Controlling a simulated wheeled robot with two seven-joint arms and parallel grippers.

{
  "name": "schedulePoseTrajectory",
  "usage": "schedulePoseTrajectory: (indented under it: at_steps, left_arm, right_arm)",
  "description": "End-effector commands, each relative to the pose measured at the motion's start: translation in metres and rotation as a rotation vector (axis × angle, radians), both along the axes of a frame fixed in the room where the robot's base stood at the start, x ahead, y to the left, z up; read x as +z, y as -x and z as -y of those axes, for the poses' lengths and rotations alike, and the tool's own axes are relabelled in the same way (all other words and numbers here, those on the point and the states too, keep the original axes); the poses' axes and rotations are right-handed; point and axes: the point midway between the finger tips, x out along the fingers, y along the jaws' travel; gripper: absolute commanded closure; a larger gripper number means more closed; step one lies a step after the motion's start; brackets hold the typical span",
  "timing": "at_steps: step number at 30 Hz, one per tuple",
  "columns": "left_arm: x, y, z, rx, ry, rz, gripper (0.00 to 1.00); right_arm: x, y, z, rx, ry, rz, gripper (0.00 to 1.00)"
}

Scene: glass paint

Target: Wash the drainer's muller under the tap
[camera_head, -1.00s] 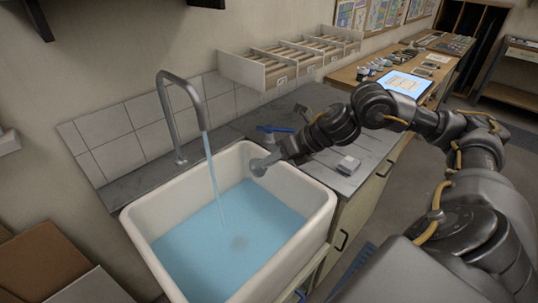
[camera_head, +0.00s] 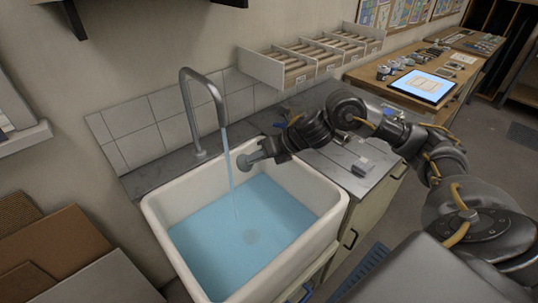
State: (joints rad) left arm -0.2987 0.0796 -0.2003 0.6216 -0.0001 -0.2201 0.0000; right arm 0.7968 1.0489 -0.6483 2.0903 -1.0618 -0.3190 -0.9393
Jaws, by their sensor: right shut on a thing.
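The tap (camera_head: 188,110) arches over the white sink (camera_head: 156,222), and a stream of water runs from it. Blue water (camera_head: 255,215) lies in the sink. My right gripper (camera_head: 264,151) is shut on the muller (camera_head: 246,161), a grey glassy piece with a round foot. It holds the muller over the sink's back right part, just right of the falling stream and apart from it. The drainer (camera_head: 290,100), a grey board right of the sink, is partly hidden behind my right arm. My left gripper is not in view.
A lit tablet (camera_head: 421,86) lies on the far bench. Cardboard boxes (camera_head: 60,245) stand at the lower left.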

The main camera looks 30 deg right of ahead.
Motion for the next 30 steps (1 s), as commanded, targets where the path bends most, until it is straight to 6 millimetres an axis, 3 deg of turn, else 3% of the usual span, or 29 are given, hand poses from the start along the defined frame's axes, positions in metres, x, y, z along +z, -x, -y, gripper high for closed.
schedulePoseTrajectory:
  at_steps: [15,30]
  left_arm:
    - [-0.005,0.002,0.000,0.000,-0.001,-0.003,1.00]
    - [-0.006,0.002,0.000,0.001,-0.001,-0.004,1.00]
  right_arm:
    - [-0.009,-0.035,-0.028,0.001,-0.002,0.000,0.97]
    - [-0.009,-0.039,-0.031,0.001,0.000,0.001,0.97]
